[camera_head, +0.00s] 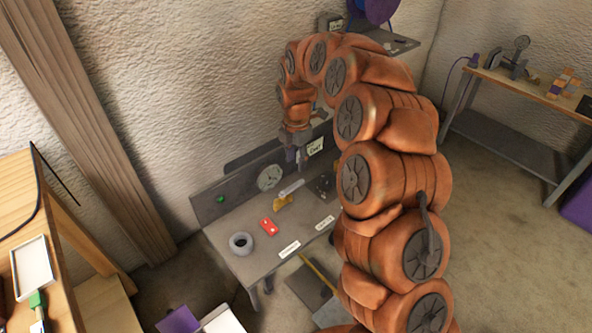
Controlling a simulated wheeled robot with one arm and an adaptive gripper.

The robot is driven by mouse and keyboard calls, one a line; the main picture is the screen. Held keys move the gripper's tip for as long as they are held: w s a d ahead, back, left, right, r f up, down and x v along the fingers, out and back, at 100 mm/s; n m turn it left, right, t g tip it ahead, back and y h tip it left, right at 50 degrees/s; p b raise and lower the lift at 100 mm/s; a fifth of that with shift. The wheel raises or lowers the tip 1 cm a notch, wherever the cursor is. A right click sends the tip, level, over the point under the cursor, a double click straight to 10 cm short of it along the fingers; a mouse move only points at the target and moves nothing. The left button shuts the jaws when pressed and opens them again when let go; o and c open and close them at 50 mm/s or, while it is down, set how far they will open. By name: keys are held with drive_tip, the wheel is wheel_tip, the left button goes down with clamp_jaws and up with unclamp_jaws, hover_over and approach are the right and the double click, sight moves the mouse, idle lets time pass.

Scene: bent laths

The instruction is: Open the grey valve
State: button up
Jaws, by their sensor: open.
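My gripper (298,157) hangs from the arm's curved end, pointing down above the back of a grey bench (262,262). Its fingers are small and partly blended with the background; it is open, and I see nothing held. A dark device (322,184) sits on the bench below and right of the gripper, partly hidden by my arm. It may be the grey valve, but its shape is too small to tell. A round grey dial (271,177) is on the bench's back panel, left of the gripper.
On the bench are a pale bar (291,187) by a yellow piece (283,202), a red block (267,227) and a grey ring (241,243). A lettered sign (315,147) stands near the gripper. A wooden-topped table (530,88) is at right; open floor lies before it.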

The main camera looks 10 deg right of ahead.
wheel_tip(320, 180, up, 3)
idle(0.7)
drive_tip(key=s+r+m+p, duration=0.2)
drive_tip(key=s+r+m, duration=0.4)
drive_tip(key=s, duration=0.4)
drive_tip(key=s+r+m+p, duration=0.35)
drive_tip(key=s+r, duration=0.35)
drive_tip(key=s, duration=0.3)
drive_tip(key=s+d+r+m+g+p, duration=0.1)
drive_tip(key=s+d+m+p, duration=0.1)
drive_tip(key=s+m, duration=0.5)
drive_tip(key=s+d+r+m+p, duration=0.1)
drive_tip(key=s+m, duration=0.6)
drive_tip(key=s, duration=0.9)
drive_tip(key=shift+d+r+g+p, duration=0.35)
drive_tip(key=shift+d+g, duration=0.05)
